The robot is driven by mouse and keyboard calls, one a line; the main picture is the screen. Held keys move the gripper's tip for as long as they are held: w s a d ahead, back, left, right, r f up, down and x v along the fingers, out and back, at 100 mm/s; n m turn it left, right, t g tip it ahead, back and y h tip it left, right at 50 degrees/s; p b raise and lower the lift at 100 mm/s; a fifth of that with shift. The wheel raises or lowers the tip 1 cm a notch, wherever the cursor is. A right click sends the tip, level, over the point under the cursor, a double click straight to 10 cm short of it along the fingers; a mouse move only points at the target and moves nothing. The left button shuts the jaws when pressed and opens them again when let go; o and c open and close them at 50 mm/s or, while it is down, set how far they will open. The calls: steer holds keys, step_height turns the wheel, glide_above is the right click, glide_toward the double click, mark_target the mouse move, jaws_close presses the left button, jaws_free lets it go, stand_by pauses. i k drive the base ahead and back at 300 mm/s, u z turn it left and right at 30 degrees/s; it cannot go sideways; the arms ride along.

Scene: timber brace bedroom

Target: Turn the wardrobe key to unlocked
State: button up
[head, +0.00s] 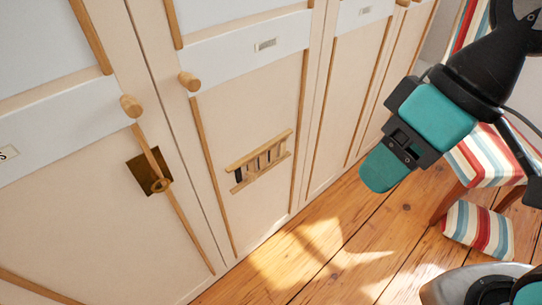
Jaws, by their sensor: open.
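The wardrobe (255,110) has cream doors with wooden trim and fills the left and middle of the head view. A dark brass lock plate (141,171) sits on the left door, below a round wooden knob. A small brass key (161,185) shows at the plate's lower right; its exact turn is too small to tell. My gripper (386,168), with teal parts, is open and empty at the right. It is in front of the right-hand doors, well apart from the key. Part of its jaws is hidden by its own body.
Wooden knobs (131,106) and (189,81) stick out from the doors near the lock. A small slatted wooden rack (258,163) is on the neighbouring door. A striped chair (482,155) stands behind my arm. The wooden floor (310,260) is clear in front.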

mark_target(156, 178)
steer(key=z, duration=1.05)
steer(key=k, duration=0.8)
steer(key=u, duration=1.2)
